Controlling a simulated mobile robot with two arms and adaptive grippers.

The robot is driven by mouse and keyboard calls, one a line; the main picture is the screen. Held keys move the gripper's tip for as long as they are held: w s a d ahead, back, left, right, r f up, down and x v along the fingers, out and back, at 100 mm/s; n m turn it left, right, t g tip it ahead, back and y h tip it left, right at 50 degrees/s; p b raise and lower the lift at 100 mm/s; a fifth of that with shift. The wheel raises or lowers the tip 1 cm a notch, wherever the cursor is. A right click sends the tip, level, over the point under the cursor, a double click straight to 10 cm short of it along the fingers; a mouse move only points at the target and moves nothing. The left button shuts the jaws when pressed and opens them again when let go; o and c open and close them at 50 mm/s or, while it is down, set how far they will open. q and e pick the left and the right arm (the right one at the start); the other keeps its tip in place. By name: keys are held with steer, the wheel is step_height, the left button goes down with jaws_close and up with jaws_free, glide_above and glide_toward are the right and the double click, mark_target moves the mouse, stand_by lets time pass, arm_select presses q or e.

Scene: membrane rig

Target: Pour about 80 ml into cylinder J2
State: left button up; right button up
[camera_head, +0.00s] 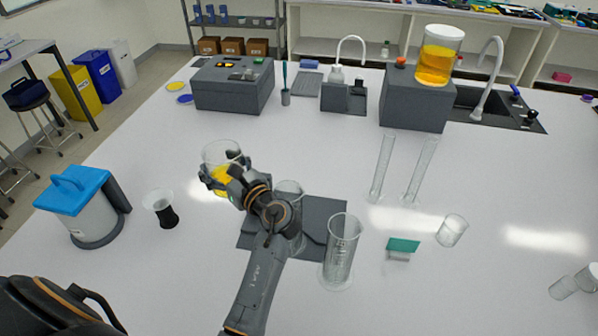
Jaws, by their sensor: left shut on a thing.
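My left gripper (226,180) is shut on a clear glass beaker (222,153) with yellow liquid in its lower part. It holds the beaker left of a dark grey mat (325,210). A wide graduated cylinder (341,250) stands empty at the mat's right edge. Two slim, tall glass cylinders (382,168) (421,170) stand farther back on the right and look empty. I cannot read any label, so I cannot tell which vessel is J2. Another clear vessel (288,188) stands on the mat, partly hidden behind my arm. My right gripper is not in view.
A small green card (403,244) and a small beaker (452,230) stand at right. A blue-lidded container (80,208) and a black-based glass (161,208) stand at left. A jar of orange liquid (436,60) sits on a grey block (413,104) at the back.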

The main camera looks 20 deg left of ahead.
mark_target(239, 149)
arm_select(q)
steer(key=shift+d+r, duration=0.1)
steer(key=shift+r, duration=0.1)
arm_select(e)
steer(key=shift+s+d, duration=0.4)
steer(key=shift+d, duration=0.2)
